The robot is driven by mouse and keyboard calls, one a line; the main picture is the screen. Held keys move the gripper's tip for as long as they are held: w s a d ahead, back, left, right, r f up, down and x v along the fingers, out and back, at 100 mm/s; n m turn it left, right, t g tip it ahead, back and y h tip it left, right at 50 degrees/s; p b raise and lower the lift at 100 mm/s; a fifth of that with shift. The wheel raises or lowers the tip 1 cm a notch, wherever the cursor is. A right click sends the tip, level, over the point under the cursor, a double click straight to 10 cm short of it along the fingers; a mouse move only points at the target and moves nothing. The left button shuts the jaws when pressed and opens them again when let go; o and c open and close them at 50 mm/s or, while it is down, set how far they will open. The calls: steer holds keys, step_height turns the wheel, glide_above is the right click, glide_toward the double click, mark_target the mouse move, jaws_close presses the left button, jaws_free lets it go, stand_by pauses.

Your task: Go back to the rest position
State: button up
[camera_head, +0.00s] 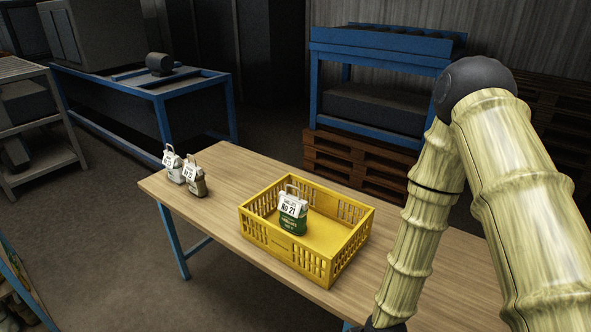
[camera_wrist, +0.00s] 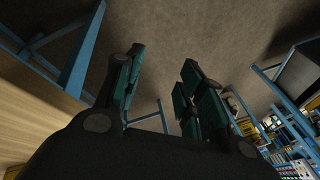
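My arm comes down the right side of the head view, and its end drops out at the bottom edge. A green and white sack (camera_head: 293,213) tagged No 21 stands upright in the yellow crate (camera_head: 288,264). Two more small tagged sacks stand near the table's left end, a white one (camera_head: 173,167) and a brownish one (camera_head: 195,181).
The wooden table (camera_head: 222,215) is bare between the two sacks and the crate. Its edge also shows in the wrist view (camera_wrist: 35,115). A blue workbench (camera_head: 150,92), a blue rack (camera_head: 375,95) and wooden pallets (camera_head: 350,158) stand behind. A shelf (camera_head: 40,120) stands at left.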

steer(key=s+d+f+m+h+b, duration=0.1)
steer(key=s+d+f+m, duration=0.1)
steer(key=s+d+f, duration=0.3)
steer(key=s+d+f+m+g+h+b, duration=0.1)
steer(key=s+d+f, duration=0.4)
steer(key=s, duration=0.7)
steer(key=shift+s+d+f+m+h+b, duration=0.15)
steer(key=shift+d+f+m+h+b, duration=0.25)
steer(key=shift+f+m+h, duration=0.3)
steer(key=shift+f, duration=0.15)
